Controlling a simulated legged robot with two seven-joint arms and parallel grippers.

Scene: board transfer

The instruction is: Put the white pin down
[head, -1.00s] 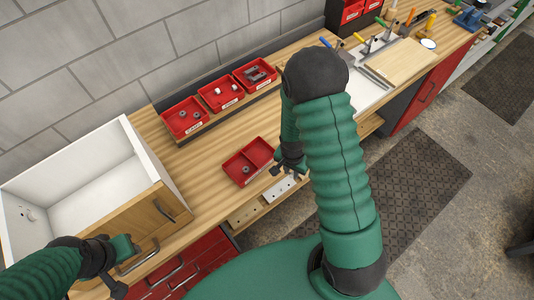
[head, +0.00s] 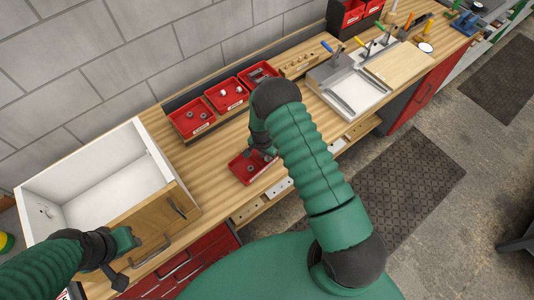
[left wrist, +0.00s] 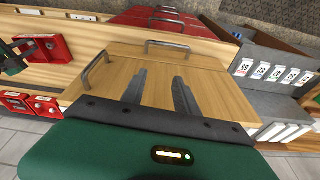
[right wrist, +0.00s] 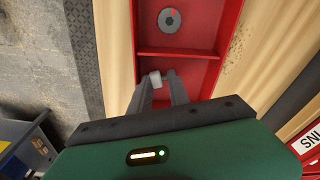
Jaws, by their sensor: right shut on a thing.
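The white pin (right wrist: 155,78) is between the fingertips of my right gripper (right wrist: 158,88), which is shut on it. They are over the near compartment of the small red two-part tray (right wrist: 183,53), close to its divider. I cannot tell whether the pin touches the tray floor. A grey ring (right wrist: 170,20) lies in the other compartment. In the head view my right gripper (head: 264,152) partly covers the tray (head: 239,168) and hides the pin. My left gripper (left wrist: 160,88) is open and empty at the wooden front of the white box (head: 95,185).
Three red bins (head: 228,93) with small parts stand in a row behind the tray. A wooden block with holes (head: 298,62) and a grey-white fixture (head: 345,90) are to the right. Bare wooden bench top (head: 205,155) lies left of the tray.

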